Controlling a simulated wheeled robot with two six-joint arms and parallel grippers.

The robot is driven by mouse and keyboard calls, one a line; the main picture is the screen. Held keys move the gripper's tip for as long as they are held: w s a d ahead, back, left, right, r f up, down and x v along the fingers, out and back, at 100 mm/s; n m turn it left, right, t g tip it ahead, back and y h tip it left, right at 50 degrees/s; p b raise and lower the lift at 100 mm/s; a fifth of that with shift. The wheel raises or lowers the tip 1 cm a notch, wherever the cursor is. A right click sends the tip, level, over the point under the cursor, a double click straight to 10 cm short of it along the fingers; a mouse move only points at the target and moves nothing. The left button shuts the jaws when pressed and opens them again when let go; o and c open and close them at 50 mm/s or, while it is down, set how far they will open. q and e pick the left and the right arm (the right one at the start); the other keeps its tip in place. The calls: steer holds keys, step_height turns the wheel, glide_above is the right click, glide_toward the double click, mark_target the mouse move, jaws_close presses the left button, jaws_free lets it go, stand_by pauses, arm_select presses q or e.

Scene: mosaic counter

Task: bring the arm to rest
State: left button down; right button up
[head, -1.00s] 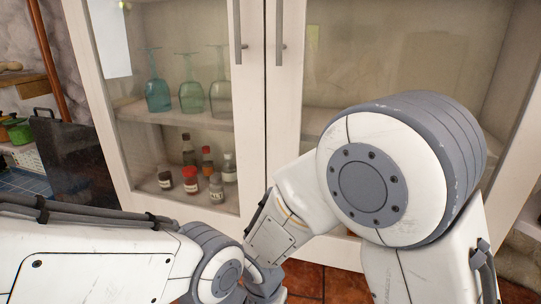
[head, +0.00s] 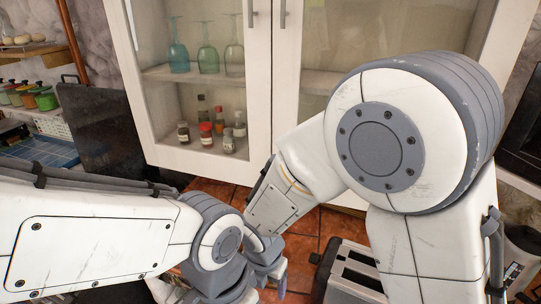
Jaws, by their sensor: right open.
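My right arm comes in from the right, with its large round joint in the middle right of the head view. Its forearm slopes down and left to my right gripper (head: 270,270), a small grey part low in the middle. The gripper is open, with nothing seen in its jaws; it is partly hidden by my left arm. My left arm comes in from the left and bends at a grey joint low in the middle. My left gripper is not in view.
A white glass-fronted cabinet (head: 259,115) holds glasses (head: 207,57) and small bottles (head: 205,133). A slotted metal appliance (head: 350,275) stands on orange tiles (head: 303,247), close right of my right gripper. Jars (head: 45,98) stand at left.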

steer(key=s+d+m+b, duration=0.2)
steer(key=s+m+b, duration=0.2)
steer(key=m, duration=0.7)
steer(key=s+d+r+m+g+y+b, duration=0.1)
steer(key=s+d+m+b, duration=0.2)
steer(key=s+m+b, duration=0.2)
steer(key=s+m, duration=0.3)
steer(key=m, duration=0.4)
steer(key=shift+s+d+y, duration=0.2)
steer(key=shift+s+y, duration=0.1)
steer(key=shift+s, duration=0.1)
